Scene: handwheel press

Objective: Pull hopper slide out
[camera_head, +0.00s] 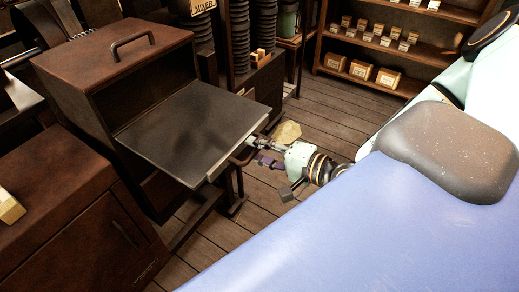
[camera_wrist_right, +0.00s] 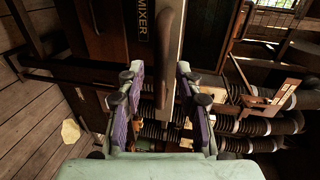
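The hopper (camera_head: 115,70) is a dark brown box with a bar handle on its lid, at the left of the head view. Its slide (camera_head: 190,125), a flat dark plate, sticks out from the front. A dark bar handle (camera_head: 243,156) is at the slide's outer edge. My right gripper (camera_head: 262,150) is beside that edge. In the right wrist view, its two purple-padded fingers (camera_wrist_right: 160,72) are apart, with the brown handle (camera_wrist_right: 170,45) running between them. A gap shows on each side of the handle. My left gripper is not in view.
A brown cabinet (camera_head: 75,235) stands at the lower left. Shelves (camera_head: 400,45) with small boxes stand at the back right. Dark ribbed columns (camera_head: 240,35) rise behind the slide. A yellowish piece (camera_head: 287,131) lies on the plank floor beyond the gripper.

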